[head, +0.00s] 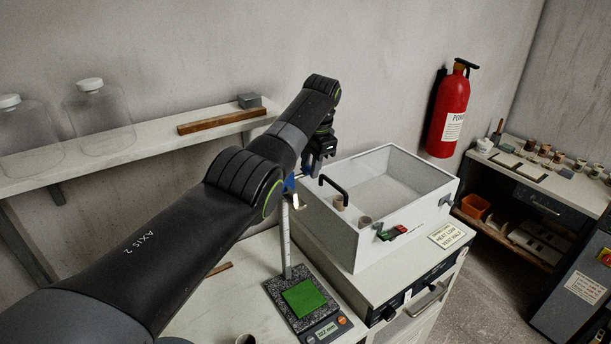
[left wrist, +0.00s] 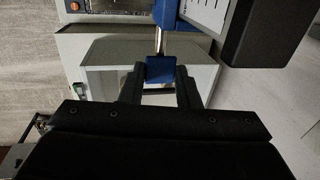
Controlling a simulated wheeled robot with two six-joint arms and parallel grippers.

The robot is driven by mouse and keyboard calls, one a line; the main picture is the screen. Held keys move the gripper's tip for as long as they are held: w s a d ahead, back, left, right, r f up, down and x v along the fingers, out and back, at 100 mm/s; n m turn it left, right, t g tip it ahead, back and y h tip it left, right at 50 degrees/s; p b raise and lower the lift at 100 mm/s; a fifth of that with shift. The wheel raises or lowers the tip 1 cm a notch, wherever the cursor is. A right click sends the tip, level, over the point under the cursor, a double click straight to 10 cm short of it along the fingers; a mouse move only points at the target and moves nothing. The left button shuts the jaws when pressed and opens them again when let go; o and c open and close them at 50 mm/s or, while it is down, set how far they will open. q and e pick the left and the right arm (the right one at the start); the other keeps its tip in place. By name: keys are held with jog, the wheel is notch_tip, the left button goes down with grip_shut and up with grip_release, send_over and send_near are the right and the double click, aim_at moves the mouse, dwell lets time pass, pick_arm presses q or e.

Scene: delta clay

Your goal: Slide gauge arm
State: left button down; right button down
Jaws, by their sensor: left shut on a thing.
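The height gauge has a speckled base (head: 278,291) and an upright pale scale post (head: 286,240) on the counter. A green square (head: 304,298) lies on the base, in front of the post. The blue gauge arm (head: 290,183) sits high on the post, well above the green square, partly hidden by my left arm. My left gripper (head: 303,174) is shut on it; in the left wrist view the two dark fingers (left wrist: 160,82) close on a blue block (left wrist: 160,66) on a metal rod. My right gripper is not in view.
A white open-topped box (head: 352,243) with a black handle stands right of the gauge. A display (head: 327,331) on the gauge base shows a small number in mm. A shelf (head: 150,144) with glass jars runs behind my left arm.

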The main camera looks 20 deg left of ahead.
pick_arm(q)
jog(key=shift+r, duration=1.35)
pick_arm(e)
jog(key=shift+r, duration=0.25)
pick_arm(q)
jog(key=c, duration=1.1)
grip_release()
jog(key=shift+f, duration=0.1)
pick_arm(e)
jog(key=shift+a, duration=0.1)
